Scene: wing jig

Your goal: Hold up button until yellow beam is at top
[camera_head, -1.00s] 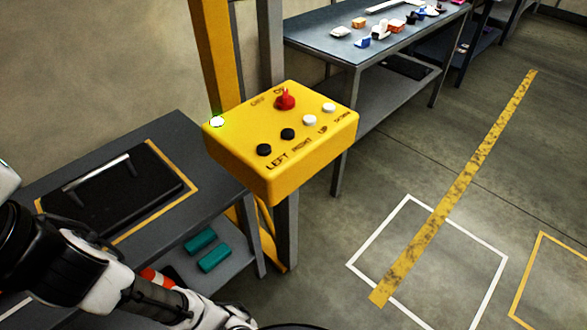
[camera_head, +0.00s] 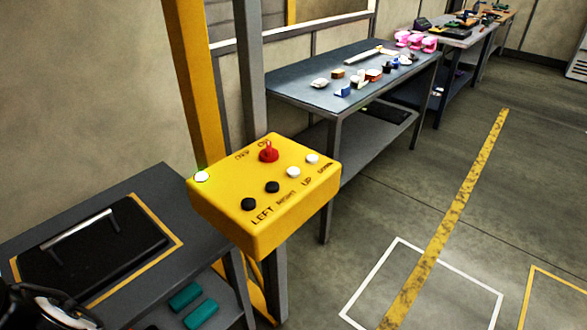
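A yellow control box (camera_head: 262,238) stands on a post in the middle of the view. Its top has black LEFT and RIGHT buttons, a white UP button (camera_head: 293,172), a white DOWN button (camera_head: 312,159) and a red switch (camera_head: 268,152). Part of my arm shows at the lower left. My gripper is not in view, and nothing touches the buttons.
A grey table with a black case (camera_head: 97,248) is at the left, close to the box. A workbench (camera_head: 300,93) with small parts stands behind. The floor at the right is open, with a yellow stripe (camera_head: 455,205) and a white outlined square.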

